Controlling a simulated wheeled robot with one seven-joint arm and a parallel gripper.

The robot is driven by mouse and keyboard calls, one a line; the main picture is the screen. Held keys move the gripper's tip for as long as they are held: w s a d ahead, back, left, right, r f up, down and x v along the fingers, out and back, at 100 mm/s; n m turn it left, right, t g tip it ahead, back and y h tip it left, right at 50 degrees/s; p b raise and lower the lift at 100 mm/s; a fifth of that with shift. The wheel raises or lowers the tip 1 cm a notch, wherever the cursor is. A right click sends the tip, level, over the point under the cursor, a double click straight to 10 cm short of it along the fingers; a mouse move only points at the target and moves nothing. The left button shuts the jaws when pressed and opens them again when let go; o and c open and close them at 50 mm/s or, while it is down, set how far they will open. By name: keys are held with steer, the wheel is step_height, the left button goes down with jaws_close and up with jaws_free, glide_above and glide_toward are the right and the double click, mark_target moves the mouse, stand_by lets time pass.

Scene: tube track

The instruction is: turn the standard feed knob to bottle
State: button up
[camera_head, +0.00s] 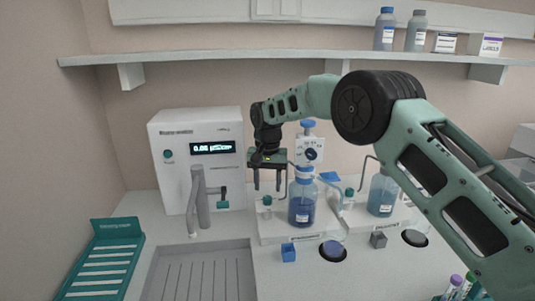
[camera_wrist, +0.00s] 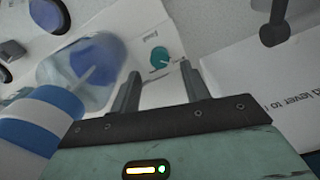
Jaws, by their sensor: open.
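A small teal knob (camera_head: 267,201) with a pale pointer sits on the white base left of a bottle of blue liquid (camera_head: 303,202). In the wrist view the knob (camera_wrist: 160,57) shows beyond my fingertips, roughly between them, with small print beside it too blurred to read. My gripper (camera_head: 267,188) is open and empty, pointing down just above this knob; it also shows in the wrist view (camera_wrist: 160,72). I see no contact with the knob. The bottle (camera_wrist: 85,60) stands close to the left finger. I cannot read which knob is labelled standard.
A second teal knob (camera_head: 349,193) stands by another blue bottle (camera_head: 382,193) to the right. A white instrument with a display (camera_head: 212,147) and a grey tap (camera_head: 201,205) are on the left. Small blue (camera_head: 288,252) and grey (camera_head: 378,240) blocks sit in front.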

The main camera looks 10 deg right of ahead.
mark_target(267, 197)
step_height(267, 197, up, 14)
steer(key=shift+f+b, duration=0.2)
steer(key=shift+b, duration=0.15)
